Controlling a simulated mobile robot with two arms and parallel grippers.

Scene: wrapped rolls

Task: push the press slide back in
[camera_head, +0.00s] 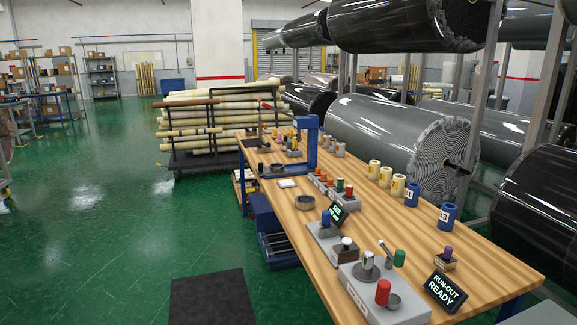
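A wooden-topped workbench (390,222) runs from the near right to the middle of the view. A blue upright frame that looks like a press (312,145) stands at its far part. A small pale plate (287,183) lies on the bench at the near left of this frame. I cannot tell whether it is the press slide, or how far out the slide is. Neither of my grippers is in view.
Nearest on the bench is a grey fixture (362,300) with red and green knobs, beside a "RUN-OUT READY" sign (445,291). A metal bowl (305,202) and blue cylinders (447,216) stand farther back. Large wrapped rolls (375,130) line the right. Green floor at left is mostly clear.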

